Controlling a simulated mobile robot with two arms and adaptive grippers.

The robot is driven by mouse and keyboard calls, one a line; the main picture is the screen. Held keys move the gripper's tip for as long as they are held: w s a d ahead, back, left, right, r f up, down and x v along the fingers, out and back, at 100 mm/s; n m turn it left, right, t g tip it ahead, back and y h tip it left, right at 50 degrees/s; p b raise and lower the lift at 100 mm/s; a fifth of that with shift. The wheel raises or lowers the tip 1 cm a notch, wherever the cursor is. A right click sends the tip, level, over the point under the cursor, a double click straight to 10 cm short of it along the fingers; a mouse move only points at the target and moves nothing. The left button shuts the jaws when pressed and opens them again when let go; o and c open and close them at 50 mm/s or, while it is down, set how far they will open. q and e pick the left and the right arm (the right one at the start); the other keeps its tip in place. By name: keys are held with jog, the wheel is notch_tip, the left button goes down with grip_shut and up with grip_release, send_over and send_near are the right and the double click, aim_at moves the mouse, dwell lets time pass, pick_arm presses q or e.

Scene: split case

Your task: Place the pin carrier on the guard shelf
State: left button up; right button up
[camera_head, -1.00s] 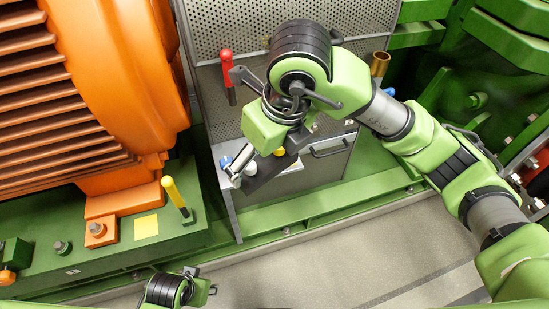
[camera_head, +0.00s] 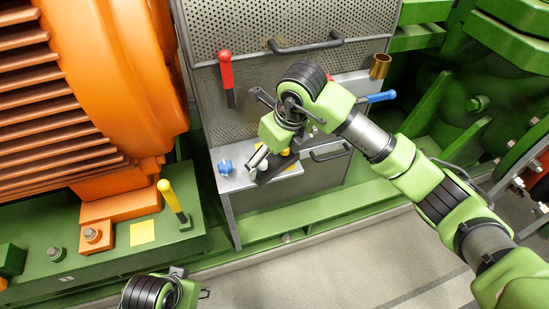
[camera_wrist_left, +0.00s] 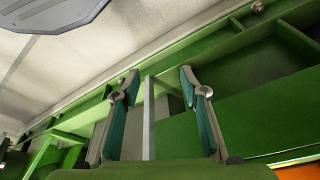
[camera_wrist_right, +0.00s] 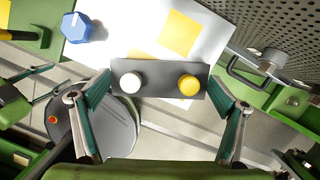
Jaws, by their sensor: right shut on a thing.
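The pin carrier is a dark bar (camera_wrist_right: 141,93) with a white and a yellow round top, seen in the right wrist view. My right gripper (camera_wrist_right: 160,78) is shut on its two ends. In the head view the carrier (camera_head: 279,169) is over the guard shelf (camera_head: 233,182), a light metal ledge on the front of the perforated guard. I cannot tell whether carrier and shelf touch. The gripper hides part of both. My left gripper (camera_wrist_left: 160,74) is open and empty, low over the green base frame.
A blue knob (camera_head: 225,167) stands at the shelf's left. A yellow patch (camera_wrist_right: 181,33) lies on the shelf. A red-handled tool (camera_head: 225,70), blue handle (camera_head: 381,97) and brass cup (camera_head: 380,66) are on the guard. The orange motor (camera_head: 130,80) bounds the left.

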pick_arm(q)
jog(key=shift+r, duration=0.25)
pick_arm(e)
jog(key=o, duration=1.3)
pick_arm(q)
jog(key=shift+r, duration=0.1)
notch_tip(320, 180, down, 7)
jog(key=p, duration=0.1)
jog(key=shift+r+p, duration=0.15)
jog(key=shift+p, duration=0.2)
pick_arm(e)
jog(key=v, duration=1.2)
pick_arm(q)
jog(key=shift+d, duration=0.1)
pick_arm(e)
jog(key=shift+s, duration=0.1)
